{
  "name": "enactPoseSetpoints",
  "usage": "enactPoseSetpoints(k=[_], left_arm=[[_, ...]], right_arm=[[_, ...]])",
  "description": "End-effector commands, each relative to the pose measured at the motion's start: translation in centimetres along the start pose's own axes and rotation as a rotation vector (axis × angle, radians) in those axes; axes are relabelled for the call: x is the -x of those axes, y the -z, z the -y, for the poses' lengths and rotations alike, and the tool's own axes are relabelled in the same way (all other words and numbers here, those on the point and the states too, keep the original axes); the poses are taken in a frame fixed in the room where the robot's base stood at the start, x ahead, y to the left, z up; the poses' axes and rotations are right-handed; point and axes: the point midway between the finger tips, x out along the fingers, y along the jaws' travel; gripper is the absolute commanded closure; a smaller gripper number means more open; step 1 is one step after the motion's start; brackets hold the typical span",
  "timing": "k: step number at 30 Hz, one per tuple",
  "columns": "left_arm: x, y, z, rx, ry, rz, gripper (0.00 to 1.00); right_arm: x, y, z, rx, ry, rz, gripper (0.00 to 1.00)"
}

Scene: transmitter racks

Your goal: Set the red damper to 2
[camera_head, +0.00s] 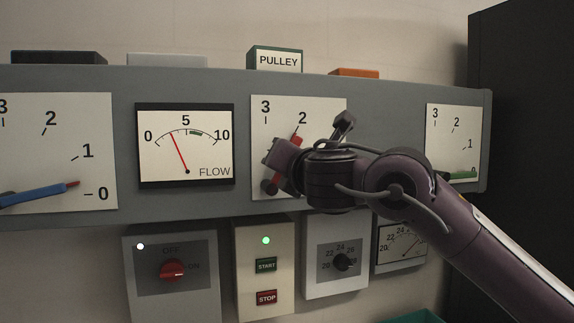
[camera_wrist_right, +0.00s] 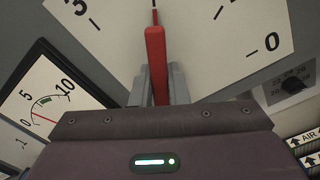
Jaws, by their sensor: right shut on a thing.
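The red damper lever (camera_head: 296,142) is on a white dial plate (camera_head: 276,106) in the middle of the grey panel, under the PULLEY sign. It tilts up and right, its tip just below the 2. My right gripper (camera_head: 279,165) is shut on the lever, hiding its middle and the lower numbers of the dial. In the right wrist view the red lever (camera_wrist_right: 155,62) stands between the grey fingers (camera_wrist_right: 154,84). Its thin tip lines up with a dark tick at the top edge; that tick's number is out of frame. My left gripper is not in view.
A blue lever (camera_head: 40,194) is on the left dial, a green lever (camera_head: 460,175) on the right one. The FLOW gauge (camera_head: 186,144) reads between 0 and 5. Below are a red knob (camera_head: 172,269), START (camera_head: 266,265) and STOP (camera_head: 266,297) buttons and a black knob (camera_head: 345,262).

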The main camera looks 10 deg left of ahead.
Motion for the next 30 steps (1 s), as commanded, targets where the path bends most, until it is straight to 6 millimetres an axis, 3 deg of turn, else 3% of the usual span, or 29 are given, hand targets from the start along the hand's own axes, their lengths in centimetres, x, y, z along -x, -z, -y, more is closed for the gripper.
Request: enactPoseSetpoints(k=[8,9,13,23,30], left_arm=[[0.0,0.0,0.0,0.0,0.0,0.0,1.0],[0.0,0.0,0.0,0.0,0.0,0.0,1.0],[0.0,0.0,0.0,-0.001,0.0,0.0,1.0],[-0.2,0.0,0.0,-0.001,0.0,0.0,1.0],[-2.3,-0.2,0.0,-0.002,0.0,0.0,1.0]], right_arm=[[-0.1,0.3,0.1,0.004,0.0,-0.006,1.0],[-0.1,0.3,0.1,0.004,0.0,-0.006,0.82],[0.0,0.2,0.0,0.002,0.0,-0.005,0.65],[0.3,0.2,0.0,-0.001,-0.001,-0.002,0.64],[3.8,0.5,0.1,0.001,-0.004,-0.001,0.64]])
